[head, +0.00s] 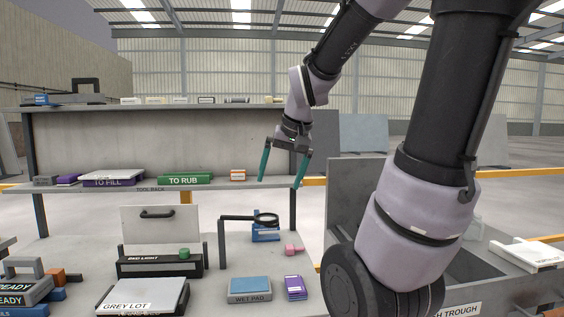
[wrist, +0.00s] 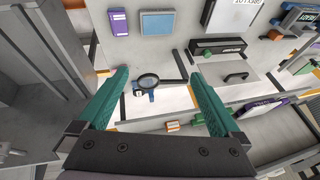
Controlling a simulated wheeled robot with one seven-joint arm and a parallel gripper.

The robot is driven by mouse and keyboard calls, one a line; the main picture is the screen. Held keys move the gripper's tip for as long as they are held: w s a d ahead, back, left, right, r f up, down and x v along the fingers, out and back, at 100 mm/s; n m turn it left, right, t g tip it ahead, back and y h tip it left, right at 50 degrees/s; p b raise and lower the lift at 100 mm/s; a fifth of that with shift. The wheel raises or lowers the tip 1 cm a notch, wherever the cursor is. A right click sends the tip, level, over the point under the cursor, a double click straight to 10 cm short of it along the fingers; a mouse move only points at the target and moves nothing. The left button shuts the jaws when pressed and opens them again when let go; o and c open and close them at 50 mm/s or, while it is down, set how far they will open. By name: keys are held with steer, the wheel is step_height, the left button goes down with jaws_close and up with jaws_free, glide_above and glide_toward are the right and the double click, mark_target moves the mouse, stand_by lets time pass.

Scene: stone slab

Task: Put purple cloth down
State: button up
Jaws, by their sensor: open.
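A small purple folded item (head: 295,288), which looks like the purple cloth, lies on the grey slab right of the wet pad. It also shows at the top of the wrist view (wrist: 118,22). My gripper (head: 280,183) is open, its two teal fingers pointing down, with nothing between them. It hangs above and behind the purple item, near the right end of the shelf and apart from the slab. The fingers frame the magnifier in the wrist view (wrist: 160,72).
The blue-topped wet pad (head: 249,288) sits left of the purple item. A black-armed magnifier (head: 265,219) stands behind, with a pink piece (head: 293,249) near it. The shelf holds a green "TO RUB" box (head: 184,179) and a purple-edged "TO FILL" stack (head: 113,178). A trough (head: 480,300) is at right.

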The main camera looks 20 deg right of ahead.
steer(key=s+a+r+t, duration=0.2)
steer(key=s+r, duration=0.3)
steer(key=s, duration=0.3)
steer(key=shift+s+a+y, duration=0.25)
steer(key=shift+a+y, duration=0.15)
steer(key=shift+a, duration=0.25)
stand_by(0.5)
